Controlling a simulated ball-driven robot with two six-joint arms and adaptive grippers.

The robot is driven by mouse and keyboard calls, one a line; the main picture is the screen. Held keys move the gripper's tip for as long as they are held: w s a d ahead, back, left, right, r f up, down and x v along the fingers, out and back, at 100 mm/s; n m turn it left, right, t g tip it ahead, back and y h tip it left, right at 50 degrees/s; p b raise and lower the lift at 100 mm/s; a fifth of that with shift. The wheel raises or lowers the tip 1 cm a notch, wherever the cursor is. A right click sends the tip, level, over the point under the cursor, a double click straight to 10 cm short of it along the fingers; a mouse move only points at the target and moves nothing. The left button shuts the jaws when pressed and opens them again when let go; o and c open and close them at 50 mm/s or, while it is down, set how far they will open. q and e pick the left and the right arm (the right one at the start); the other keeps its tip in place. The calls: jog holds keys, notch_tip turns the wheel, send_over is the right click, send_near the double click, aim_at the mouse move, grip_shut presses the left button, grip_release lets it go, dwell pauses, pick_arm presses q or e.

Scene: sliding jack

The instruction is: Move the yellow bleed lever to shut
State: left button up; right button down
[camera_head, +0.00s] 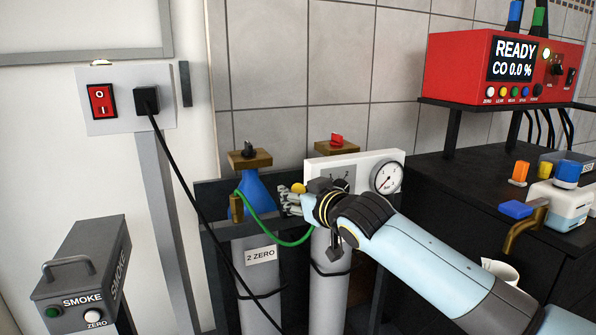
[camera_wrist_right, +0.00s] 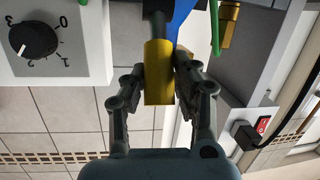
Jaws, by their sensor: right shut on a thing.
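The yellow bleed lever (camera_wrist_right: 158,72) shows in the right wrist view as a yellow grip on a dark stem, between my right gripper's fingers (camera_wrist_right: 165,80). In the head view a small yellow end of it (camera_head: 299,188) shows just above my right gripper (camera_head: 289,203), at the left edge of a white panel (camera_head: 318,163). The right gripper is shut on the lever. The lever's pivot and any shut mark are hidden or too small to tell. My left gripper is not in view.
The panel carries a round gauge (camera_head: 387,178) and a black selector knob (camera_wrist_right: 33,38). A green hose (camera_head: 275,238) hangs just below the gripper. Blue-necked cylinder (camera_head: 258,190) stands left. A red analyser (camera_head: 480,68) sits on a shelf at right, and a black cable (camera_head: 175,170) runs down left.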

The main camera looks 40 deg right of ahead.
jog(key=w+g+p, duration=0.1)
jog(key=p, duration=0.3)
jog(key=w+r+g+p, duration=0.1)
jog(key=g+p, duration=0.1)
jog(key=p, duration=0.2)
jog(key=w+d+r+g+p, duration=0.1)
jog(key=g+p, duration=0.1)
jog(key=p, duration=0.2)
jog(key=shift+w+r+y+p, duration=0.2)
jog(key=shift+w+y+p, duration=0.1)
jog(key=shift+w+y, duration=0.1)
jog(key=shift+w+d+f+m+g+p, duration=0.15)
jog(key=shift+w+g+p, duration=0.25)
jog(key=shift+g, duration=0.25)
jog(key=shift+w+d+f+m+g+p, duration=0.15)
jog(key=shift+w+g+p, duration=0.15)
jog(key=shift+g+p, duration=0.3)
jog(key=shift+a+y, duration=0.1)
jog(key=shift+y, duration=0.2)
jog(key=shift+r, duration=0.1)
jog(key=c, duration=1)
grip_release()
jog(key=shift+w, duration=0.1)
jog(key=v, duration=1.2)
